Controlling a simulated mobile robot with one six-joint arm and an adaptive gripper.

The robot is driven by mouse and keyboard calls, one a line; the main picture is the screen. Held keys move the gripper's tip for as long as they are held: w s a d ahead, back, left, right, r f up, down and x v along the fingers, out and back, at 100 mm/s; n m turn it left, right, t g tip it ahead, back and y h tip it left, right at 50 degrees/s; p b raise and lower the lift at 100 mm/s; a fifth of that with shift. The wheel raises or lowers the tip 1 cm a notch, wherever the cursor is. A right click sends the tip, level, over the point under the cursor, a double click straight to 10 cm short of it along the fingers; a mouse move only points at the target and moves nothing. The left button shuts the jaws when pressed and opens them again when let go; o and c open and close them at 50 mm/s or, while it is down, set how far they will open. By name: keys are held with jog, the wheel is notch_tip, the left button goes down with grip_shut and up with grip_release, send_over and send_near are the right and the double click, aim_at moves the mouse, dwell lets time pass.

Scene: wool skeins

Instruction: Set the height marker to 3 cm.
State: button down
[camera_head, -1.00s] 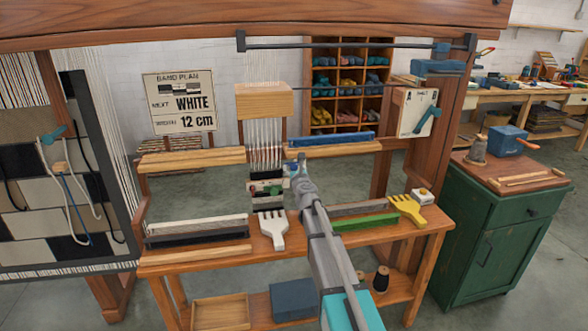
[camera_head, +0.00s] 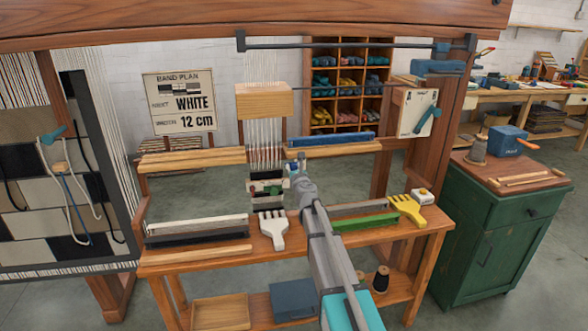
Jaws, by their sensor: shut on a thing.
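My gripper (camera_head: 290,183) is beside the right edge of the narrow woven band (camera_head: 268,206), below the white warp threads (camera_head: 265,146). It is shut on a small part at that edge, which I take to be the height marker. My own gripper and wrist hide most of this part. A small green spot shows on a pale strip across the band, just left of my gripper. Any scale or number on the marker is too small to read.
A white comb (camera_head: 273,231) and a yellow comb (camera_head: 407,208) lie on the loom's wooden shelf (camera_head: 300,243). A green bar (camera_head: 366,222) lies right of my arm. A wooden block (camera_head: 264,100) hangs above. A plan sign (camera_head: 181,102) reads WHITE, 12 cm.

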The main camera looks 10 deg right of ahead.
notch_tip(320, 180, down, 3)
jog(key=b, duration=0.3)
dwell(0.4)
jog(key=shift+c, duration=1.6)
grip_release()
jog(key=shift+s, duration=0.1)
jog(key=s, duration=1.1)
jog(key=shift+s, duration=0.4)
